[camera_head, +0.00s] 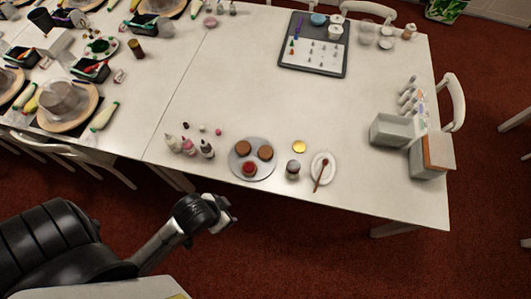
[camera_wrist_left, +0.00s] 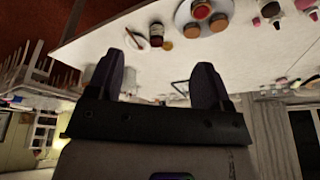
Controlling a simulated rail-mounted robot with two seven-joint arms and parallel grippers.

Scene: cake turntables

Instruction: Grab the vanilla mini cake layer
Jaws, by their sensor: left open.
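On a grey round tray (camera_head: 240,171) near the table's front edge sit two brown round layers (camera_head: 243,148) (camera_head: 265,152) and a red-topped one (camera_head: 249,168). A flat yellow disc (camera_head: 299,146) lies right of the tray; I cannot tell whether it is the vanilla layer or a gold board. My left gripper (camera_head: 232,219) is off the table's front edge, below the tray in the head view. In the left wrist view its two fingers (camera_wrist_left: 158,75) are apart with nothing between them. The tray (camera_wrist_left: 183,14) and yellow disc (camera_wrist_left: 167,46) appear beyond them. My right gripper is not in view.
A small jar (camera_head: 292,169) and a white oval dish (camera_head: 330,160) with a brown-red utensil stand right of the tray. Several small bottles (camera_head: 188,147) stand left of it. Grey bins (camera_head: 391,131) are at the right. The table's middle is clear.

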